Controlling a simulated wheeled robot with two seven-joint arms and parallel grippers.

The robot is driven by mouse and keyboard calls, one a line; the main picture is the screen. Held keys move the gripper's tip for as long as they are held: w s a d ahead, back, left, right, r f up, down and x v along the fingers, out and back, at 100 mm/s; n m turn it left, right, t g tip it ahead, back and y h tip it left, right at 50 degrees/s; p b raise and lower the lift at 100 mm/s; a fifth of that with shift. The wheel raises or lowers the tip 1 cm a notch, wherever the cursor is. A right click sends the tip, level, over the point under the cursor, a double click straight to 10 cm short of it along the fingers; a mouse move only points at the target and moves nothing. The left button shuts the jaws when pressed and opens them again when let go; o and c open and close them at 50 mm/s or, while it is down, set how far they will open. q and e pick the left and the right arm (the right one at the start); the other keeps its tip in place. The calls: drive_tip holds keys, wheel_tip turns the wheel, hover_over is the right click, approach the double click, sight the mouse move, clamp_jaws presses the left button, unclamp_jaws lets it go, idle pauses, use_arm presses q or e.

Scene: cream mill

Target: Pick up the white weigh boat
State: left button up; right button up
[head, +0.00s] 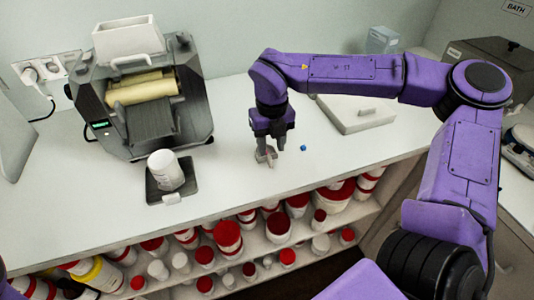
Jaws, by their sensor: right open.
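A small pale, whitish-grey piece (266,156), which looks like the weigh boat, is on the white bench top near its front edge. It is small and partly hidden by my right gripper, so its shape is hard to make out. My right gripper (273,149) points down at it, open, with its fingertips right at the piece. I cannot tell whether they touch it. My left gripper is not in view.
A roller mill (150,100) stands at the back left. Left of my gripper, a white jar (165,171) stands on a dark plate (190,182). A small blue item (303,148) lies close to the right. A white slab (352,120) lies behind. Red-lidded jars (228,236) fill the shelf below.

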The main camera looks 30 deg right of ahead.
sight(271, 158)
drive_tip(key=f, duration=0.3)
drive_tip(key=f+p, duration=0.1)
drive_tip(key=shift+w+f, duration=0.2)
drive_tip(key=shift+w, duration=0.1)
drive_tip(key=shift+s+d+f, duration=0.1)
drive_tip(key=shift+f, duration=0.15)
clamp_jaws()
drive_tip(key=shift+r, duration=0.1)
